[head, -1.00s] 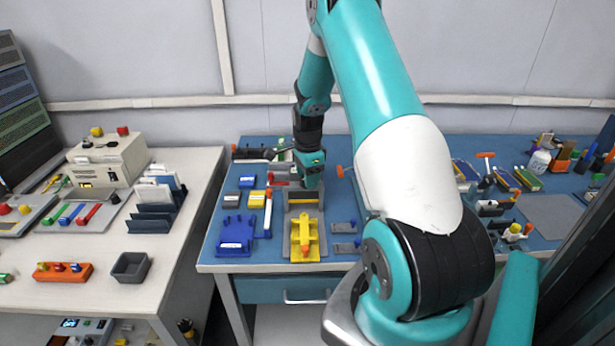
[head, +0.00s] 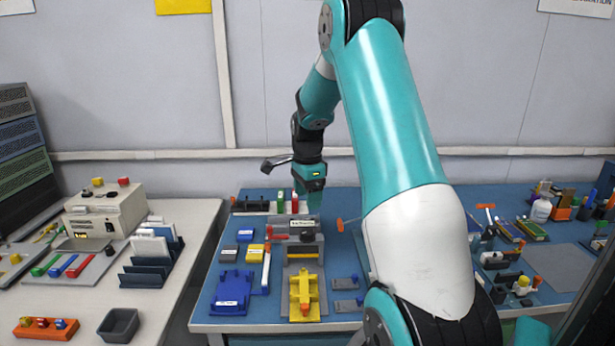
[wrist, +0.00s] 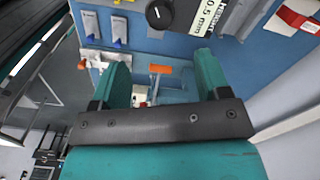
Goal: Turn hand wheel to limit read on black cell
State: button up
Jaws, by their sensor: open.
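My gripper (head: 308,208) is above the back of the grey measuring station (head: 291,262) on the blue table, in the head view. In the wrist view the two teal fingers of my gripper (wrist: 160,80) are apart with nothing held between them. A black round knob with a white mark (wrist: 158,14), possibly the hand wheel, shows beyond the fingers, apart from them. Beside it is a white plate reading 0.5 mm (wrist: 205,16). A small dark cell with a white label (head: 229,253) lies left of the station, near a yellow cell (head: 256,251) and a blue cell (head: 245,236).
A yellow fixture (head: 303,288) lies in front of the station, with a blue holder (head: 232,285) to its left. Two small grey-blue pieces (head: 346,283) lie to its right. An orange-handled tool (head: 340,225) stands right of the station. Several items crowd the table's right side.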

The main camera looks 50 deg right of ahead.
notch_tip(320, 180, up, 6)
jog(key=shift+r, duration=0.2)
dwell(0.5)
jog(key=s+a+r+n+t+y, duration=0.1)
jog(key=a+r+n, duration=0.1)
jog(key=a+n, duration=0.75)
jog(key=s+a+r+n, duration=0.2)
jog(key=a+n, duration=0.3)
jog(key=a, duration=1)
jog(key=s+a+n+g+y, duration=0.1)
jog(key=s+a+n+y, duration=0.2)
jog(key=s+a+n, duration=1.3)
jog(key=shift+s+a+f, duration=0.25)
jog(key=shift+s+a, duration=0.4)
jog(key=shift+s, duration=0.1)
